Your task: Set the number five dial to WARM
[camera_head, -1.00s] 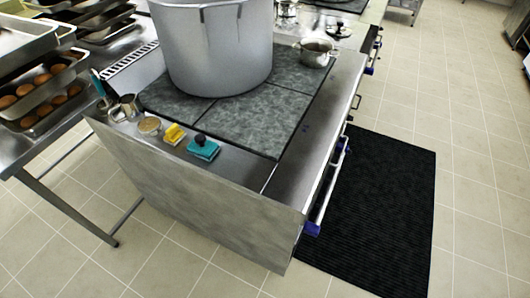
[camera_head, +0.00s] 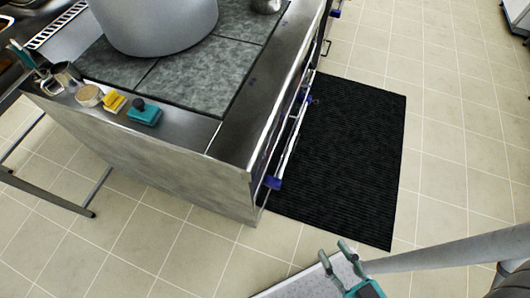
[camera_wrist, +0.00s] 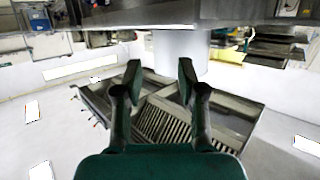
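The steel stove (camera_head: 160,160) stands at the left of the head view, with grey hot plates (camera_head: 190,75) on top. Its front faces right and is seen very steeply, with a rail (camera_head: 293,140) and blue end brackets. I cannot make out the number five dial or any WARM mark. My gripper (camera_head: 336,255) is at the bottom of the head view, over the floor, right of and apart from the stove's near corner. It is open and empty; both fingers also show spread in the wrist view (camera_wrist: 160,75).
A large pot (camera_head: 155,25) stands on the hot plates. A teal sponge (camera_head: 144,113), a yellow sponge (camera_head: 114,103) and a small round pot (camera_head: 89,96) sit on the near edge. A black mat (camera_head: 345,160) lies before the stove front. The tiled floor at right is free.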

